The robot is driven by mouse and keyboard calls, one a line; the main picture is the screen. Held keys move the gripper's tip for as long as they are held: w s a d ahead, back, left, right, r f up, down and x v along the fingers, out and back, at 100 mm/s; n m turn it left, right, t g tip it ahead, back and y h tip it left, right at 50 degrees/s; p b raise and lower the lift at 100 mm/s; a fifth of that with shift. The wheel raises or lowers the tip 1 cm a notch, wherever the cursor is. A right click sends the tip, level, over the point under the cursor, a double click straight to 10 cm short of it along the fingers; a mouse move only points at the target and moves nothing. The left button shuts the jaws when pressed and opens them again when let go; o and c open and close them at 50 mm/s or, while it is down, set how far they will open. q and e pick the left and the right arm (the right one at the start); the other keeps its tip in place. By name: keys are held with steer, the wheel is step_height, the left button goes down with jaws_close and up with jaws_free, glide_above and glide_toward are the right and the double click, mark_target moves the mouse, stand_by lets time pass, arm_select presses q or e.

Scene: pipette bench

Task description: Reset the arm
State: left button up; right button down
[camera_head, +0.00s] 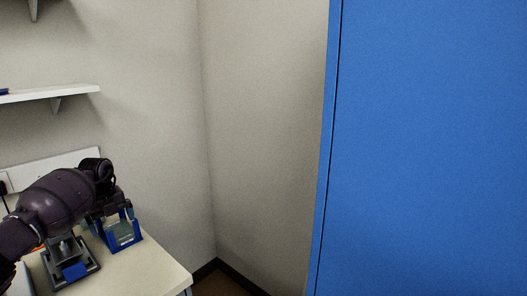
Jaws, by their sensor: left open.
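My left arm comes in from the lower left, dark purple-black. Its left gripper (119,207) is at the arm's far end, over the back part of the bench (152,272). The gripper is open, and its fingers are small and partly merge with what lies behind them. A blue frame-like holder (124,242) stands on the bench just below the gripper; I cannot tell whether they touch. A grey stand with a blue front (75,270) is nearer, below the arm and partly hidden by it. My right gripper is out of view.
A large blue cabinet or panel (430,150) fills the right side. A white shelf (50,94) is on the wall above the arm. The bench ends at its right edge near the wall corner. The space between bench and blue panel looks clear.

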arm_select(q)
steer(key=w+d+r+m+t+h, duration=0.2)
steer(key=w+d+t+h, duration=0.15)
steer(key=w+d, duration=0.2)
steer(key=d+r+t+h, duration=0.5)
steer(key=d+r, duration=0.1)
steer(key=d, duration=0.3)
steer(key=d+r+t+h, duration=0.5)
steer(key=d, duration=0.5)
steer(key=s+a+f+n+y, duration=0.3)
steer(key=s+f+n, duration=0.6)
steer(key=s+f, duration=0.3)
steer(key=s+a+f+n+g+y, duration=0.1)
steer(key=s+f+n+y, duration=0.5)
steer(key=s, duration=1.1)
steer(key=s+a+f+n+g+y, duration=0.1)
steer(key=s+a+f+n+y, duration=0.3)
steer(key=s+f+n, duration=0.9)
step_height(320, 180, down, 6)
steer(key=s, duration=0.2)
steer(key=shift+s+a+y, duration=0.35)
